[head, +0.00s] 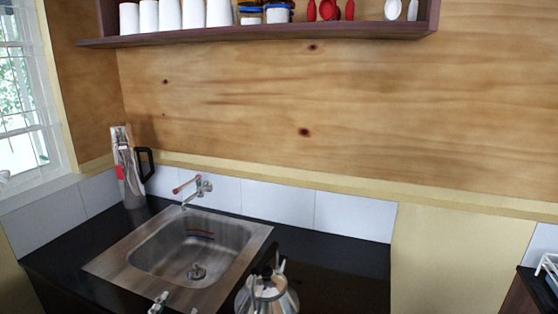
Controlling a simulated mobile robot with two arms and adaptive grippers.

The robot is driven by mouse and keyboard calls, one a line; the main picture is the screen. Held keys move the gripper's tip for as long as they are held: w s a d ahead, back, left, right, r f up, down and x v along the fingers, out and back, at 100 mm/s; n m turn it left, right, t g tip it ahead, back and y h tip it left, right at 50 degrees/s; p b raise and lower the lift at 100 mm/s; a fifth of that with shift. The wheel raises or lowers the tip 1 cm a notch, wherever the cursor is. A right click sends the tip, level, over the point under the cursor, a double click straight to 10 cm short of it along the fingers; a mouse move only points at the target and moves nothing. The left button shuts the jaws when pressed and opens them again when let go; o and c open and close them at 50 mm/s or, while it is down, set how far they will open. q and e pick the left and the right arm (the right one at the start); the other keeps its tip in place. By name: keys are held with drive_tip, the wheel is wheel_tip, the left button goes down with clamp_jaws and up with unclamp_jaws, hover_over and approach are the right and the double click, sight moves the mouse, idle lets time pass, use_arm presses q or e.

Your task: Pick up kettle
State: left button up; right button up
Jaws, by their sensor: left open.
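A shiny metal kettle (267,300) with a dark top stands on the black counter right of the sink, cut off by the bottom edge of the head view. My left gripper (176,306) shows only as fingertips at the bottom edge, in front of the sink and left of the kettle. Its fingers are apart, with nothing seen between them. It is not touching the kettle. My right gripper is not in view.
A steel sink (255,243) with a red-handled tap (198,187) is set in the black counter (340,270). A tall steel jug (130,180) with a black handle stands in the back left corner. A wall shelf (300,33) holds white cups, jars and red utensils. A white rack (550,268) is at far right.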

use_arm(q)
drive_tip(key=s+f+n+g, duration=0.2)
drive_tip(key=s+f+g, duration=0.5)
drive_tip(key=s+f, duration=0.4)
drive_tip(key=s+f+n+g, duration=0.1)
drive_tip(key=s+f+g, duration=0.65)
drive_tip(key=s, duration=0.65)
wheel_tip(320, 180, down, 28)
drive_tip(key=s, duration=0.2)
drive_tip(key=s+a+f+g+b, duration=0.1)
drive_tip(key=s+a+f, duration=0.2)
drive_tip(key=s+f, duration=1.3)
drive_tip(key=shift+f, duration=0.25)
